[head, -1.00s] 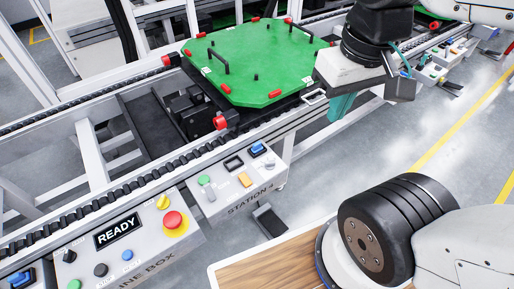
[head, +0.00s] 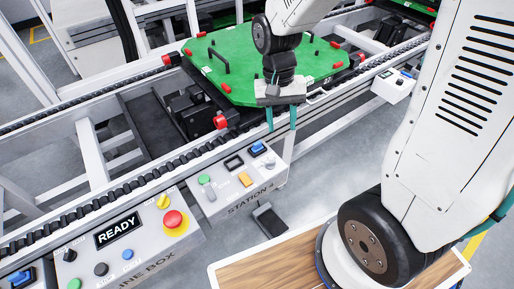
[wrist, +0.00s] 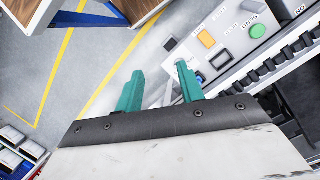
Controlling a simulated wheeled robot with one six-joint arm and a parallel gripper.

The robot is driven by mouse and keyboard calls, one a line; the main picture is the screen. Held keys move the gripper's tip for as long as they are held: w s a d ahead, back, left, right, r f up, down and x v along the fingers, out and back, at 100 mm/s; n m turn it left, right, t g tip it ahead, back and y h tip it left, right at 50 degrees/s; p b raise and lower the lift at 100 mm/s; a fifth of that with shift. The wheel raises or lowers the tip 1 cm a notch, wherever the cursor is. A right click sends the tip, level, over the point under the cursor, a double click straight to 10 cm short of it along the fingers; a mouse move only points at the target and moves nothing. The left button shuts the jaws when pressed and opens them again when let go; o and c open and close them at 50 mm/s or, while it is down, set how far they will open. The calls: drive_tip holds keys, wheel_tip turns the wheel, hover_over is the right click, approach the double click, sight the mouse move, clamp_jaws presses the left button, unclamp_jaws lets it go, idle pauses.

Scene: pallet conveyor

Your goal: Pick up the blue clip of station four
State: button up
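The station 4 box (head: 222,190) is grey, with a small blue clip (head: 257,149) at its upper right corner in the head view. In the wrist view a bit of blue, probably the clip (wrist: 200,78), shows beside the right finger, partly hidden by it. My gripper (head: 281,124) points down with its two teal fingers apart and nothing between them. In the head view it appears just right of the clip and above it. In the wrist view my gripper (wrist: 159,70) has floor between its fingertips.
The box also carries a green button (head: 204,180), an orange button (head: 245,179) and a dark display (head: 234,163). A green pallet (head: 235,75) sits on the conveyor behind. The line box (head: 125,245) stands front left. A black pedal (head: 269,220) lies on the floor.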

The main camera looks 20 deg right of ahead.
drive_tip(key=w+a+f+m, duration=0.1)
drive_tip(key=w+f+m, duration=0.6)
drive_tip(key=f, duration=0.5)
drive_tip(key=m+t, duration=0.3)
approach(257, 143)
drive_tip(key=shift+s+a+f, duration=0.2)
drive_tip(key=shift+a+f, duration=0.1)
drive_tip(key=shift+f, duration=0.05)
drive_tip(key=shift+w+f+m, duration=0.2)
drive_tip(key=shift+w+m, duration=0.05)
drive_tip(key=shift+m, duration=0.35)
drive_tip(key=f, duration=0.5)
drive_tip(key=d+f, duration=0.1)
drive_tip(key=f, duration=0.1)
drive_tip(key=shift+w+f, duration=0.1)
drive_tip(key=shift+f, duration=0.15)
clamp_jaws()
